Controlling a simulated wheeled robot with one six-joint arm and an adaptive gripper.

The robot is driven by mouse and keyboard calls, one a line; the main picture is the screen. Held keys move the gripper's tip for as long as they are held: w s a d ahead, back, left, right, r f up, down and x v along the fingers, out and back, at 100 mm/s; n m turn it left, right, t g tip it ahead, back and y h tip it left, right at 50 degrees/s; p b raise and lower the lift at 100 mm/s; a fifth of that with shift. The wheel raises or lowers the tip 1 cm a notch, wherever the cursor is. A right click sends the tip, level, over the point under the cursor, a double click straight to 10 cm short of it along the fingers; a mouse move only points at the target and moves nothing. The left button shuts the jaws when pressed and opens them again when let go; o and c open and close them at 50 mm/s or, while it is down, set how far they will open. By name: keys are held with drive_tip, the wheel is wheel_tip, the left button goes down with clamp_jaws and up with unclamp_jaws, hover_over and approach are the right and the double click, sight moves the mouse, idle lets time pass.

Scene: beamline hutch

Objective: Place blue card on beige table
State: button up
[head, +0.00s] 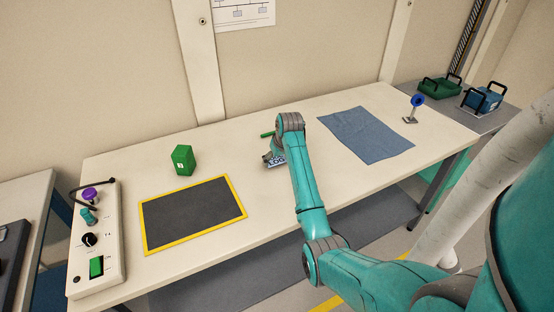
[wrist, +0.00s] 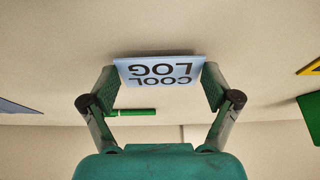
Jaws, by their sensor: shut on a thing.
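The light blue card (wrist: 160,70), printed "COOL LOG", is between the two fingers of my gripper (wrist: 158,88) in the wrist view, its lettering upside down there. My gripper is shut on the card's two side edges. In the head view the card (head: 277,162) shows partly at the end of my arm, with the wrist hiding some of it. The beige table (head: 235,150) lies beneath, and its bare top fills much of the wrist view. I cannot tell whether the card touches the table.
A green pen (head: 267,134) lies just behind my gripper. A yellow-edged dark mat (head: 192,213) and green block (head: 183,160) are left, beside a control box (head: 97,240). A blue cloth (head: 366,135) and blue-ringed stand (head: 415,106) are right. Bare table surrounds the gripper.

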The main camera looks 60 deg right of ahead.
drive_tip(key=shift+f, duration=0.1)
drive_tip(key=o, duration=0.7)
drive_tip(key=v, duration=1.2)
drive_tip(key=shift+a, duration=0.15)
